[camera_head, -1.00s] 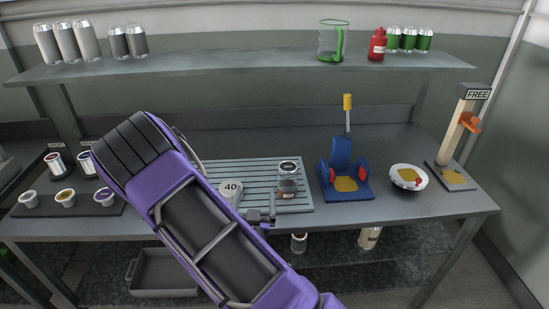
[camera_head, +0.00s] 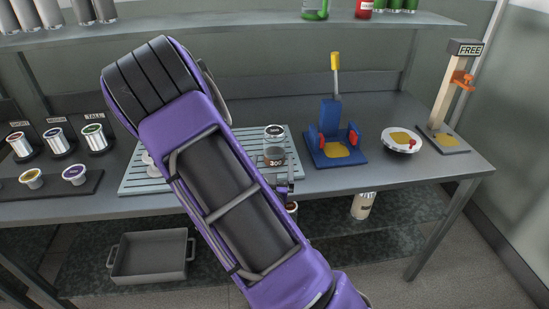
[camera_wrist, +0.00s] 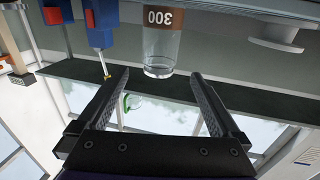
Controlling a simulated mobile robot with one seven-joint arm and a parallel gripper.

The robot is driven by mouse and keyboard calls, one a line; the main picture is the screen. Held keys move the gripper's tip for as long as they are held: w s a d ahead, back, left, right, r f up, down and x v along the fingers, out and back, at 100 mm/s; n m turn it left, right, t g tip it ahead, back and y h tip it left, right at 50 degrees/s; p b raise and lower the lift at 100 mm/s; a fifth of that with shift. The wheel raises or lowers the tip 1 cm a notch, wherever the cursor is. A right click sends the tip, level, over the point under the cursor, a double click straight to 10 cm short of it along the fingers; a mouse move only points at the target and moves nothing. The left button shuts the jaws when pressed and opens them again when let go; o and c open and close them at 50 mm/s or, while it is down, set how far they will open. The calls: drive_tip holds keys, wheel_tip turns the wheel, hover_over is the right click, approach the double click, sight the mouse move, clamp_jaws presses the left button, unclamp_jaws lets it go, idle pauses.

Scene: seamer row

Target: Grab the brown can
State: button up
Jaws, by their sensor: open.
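A clear can with a brown band marked 300 (camera_head: 274,158) stands on the slatted grey mat (camera_head: 143,176). It is the only brown-marked can I see on the mat. It also shows upside down in the wrist view (camera_wrist: 161,50), ahead of the open fingers and lined up with the gap between them. My gripper (camera_head: 284,187) is at the mat's front edge, on the near side of the can, apart from it. In the wrist view my gripper (camera_wrist: 160,78) is open with nothing between its fingers. My arm hides part of the mat.
A blue device (camera_head: 338,140) and a white bowl (camera_head: 401,140) are to the right. Labelled cups (camera_head: 57,139) are at left. A shelf (camera_head: 250,27) runs above.

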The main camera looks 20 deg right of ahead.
sight(274, 145)
drive_tip(key=x, duration=0.4)
drive_tip(key=shift+r+p+x, duration=0.2)
drive_tip(key=shift+p+x, duration=0.1)
drive_tip(key=shift+x, duration=2.95)
drive_tip(key=c, duration=1.2)
